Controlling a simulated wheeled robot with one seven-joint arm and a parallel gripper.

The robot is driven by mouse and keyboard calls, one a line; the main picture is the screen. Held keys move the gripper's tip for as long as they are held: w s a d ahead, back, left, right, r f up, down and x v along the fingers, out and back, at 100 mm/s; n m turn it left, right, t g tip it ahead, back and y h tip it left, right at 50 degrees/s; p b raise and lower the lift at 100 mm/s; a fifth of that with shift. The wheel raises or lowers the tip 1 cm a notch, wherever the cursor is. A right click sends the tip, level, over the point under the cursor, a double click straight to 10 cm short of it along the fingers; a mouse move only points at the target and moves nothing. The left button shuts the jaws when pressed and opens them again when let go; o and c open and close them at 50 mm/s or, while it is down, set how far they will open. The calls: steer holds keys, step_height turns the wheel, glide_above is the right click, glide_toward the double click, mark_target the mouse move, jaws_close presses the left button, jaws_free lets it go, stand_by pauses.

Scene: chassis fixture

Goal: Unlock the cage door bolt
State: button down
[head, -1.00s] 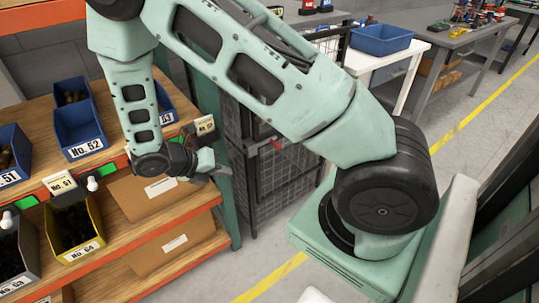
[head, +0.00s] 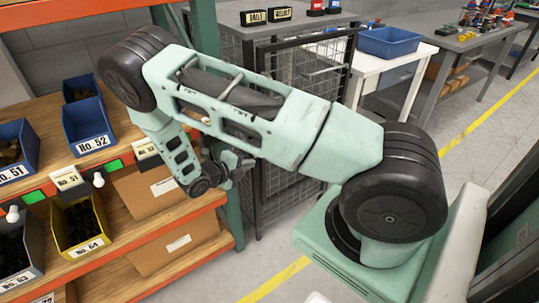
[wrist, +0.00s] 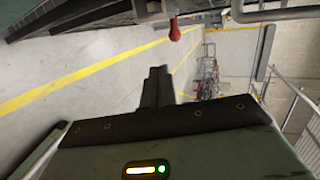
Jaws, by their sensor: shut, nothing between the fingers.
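The cage door (head: 293,188) is a dark-framed wire mesh panel, partly covered by my arm in the head view. Its bolt is hidden there behind my arm. In the head view my gripper (head: 242,165) is near the cage's left side, close to the green shelf post.
A wooden shelf rack (head: 190,215) with cardboard boxes and a blue bin (head: 80,128) stands at the left. Its green post (head: 232,215) is close to my gripper. A white table (head: 400,75) with a blue tray (head: 390,42) stands behind the cage. Floor at right is clear.

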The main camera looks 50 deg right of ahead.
steer(key=r+p+x, duration=0.2)
steer(key=x, duration=1.1)
steer(key=shift+d, duration=0.45)
steer(key=shift+s+d, duration=0.1)
steer(key=shift+s+d, duration=0.25)
steer(key=shift+d, duration=0.8)
steer(key=shift+s+d, duration=0.25)
steer(key=shift+d, duration=0.85)
steer(key=f+v, duration=0.2)
steer(key=v, duration=1.1)
steer(key=shift+a+b, duration=0.45)
steer(key=shift+a, duration=0.3)
